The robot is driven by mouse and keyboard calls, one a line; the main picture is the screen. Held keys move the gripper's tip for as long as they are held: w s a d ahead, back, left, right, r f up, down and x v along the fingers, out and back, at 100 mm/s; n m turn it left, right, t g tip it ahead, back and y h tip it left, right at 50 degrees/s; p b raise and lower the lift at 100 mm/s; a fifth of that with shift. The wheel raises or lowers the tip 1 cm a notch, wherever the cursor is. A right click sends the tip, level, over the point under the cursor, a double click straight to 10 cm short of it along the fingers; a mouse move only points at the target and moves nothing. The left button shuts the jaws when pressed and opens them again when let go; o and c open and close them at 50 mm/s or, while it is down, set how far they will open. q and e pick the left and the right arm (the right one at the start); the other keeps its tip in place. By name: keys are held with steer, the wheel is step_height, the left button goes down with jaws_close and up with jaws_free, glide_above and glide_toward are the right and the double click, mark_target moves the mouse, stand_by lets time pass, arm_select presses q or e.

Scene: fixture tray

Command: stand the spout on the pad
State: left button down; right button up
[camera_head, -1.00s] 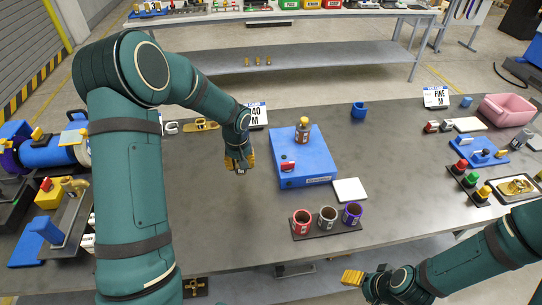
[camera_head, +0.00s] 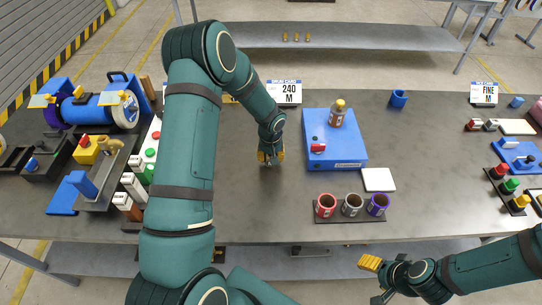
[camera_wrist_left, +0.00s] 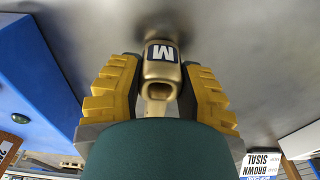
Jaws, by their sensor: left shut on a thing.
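My left gripper (camera_head: 270,157) is shut on a brass spout (camera_wrist_left: 161,75) with a dark opening and a white label marked M. In the left wrist view the yellow fingers are on both sides of it. The far end of the spout is close to the grey table, with a dark shadow there; I cannot tell whether it touches. In the head view the fingers mostly hide it. A flat white square pad (camera_head: 378,179) lies bare on the table, right of the gripper and beside the blue box. My right gripper (camera_head: 372,268) is off the table's front edge, its jaw state unclear.
Three cups on a dark tray (camera_head: 350,219) stand in front. Blue machinery and fixtures (camera_head: 95,113) crowd the left. Table around my left gripper is clear.

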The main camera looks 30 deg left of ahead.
arm_select(q)
steer(key=shift+f, duration=0.15)
steer(key=c, duration=0.7)
jaws_free()
steer(key=shift+o, duration=0.2)
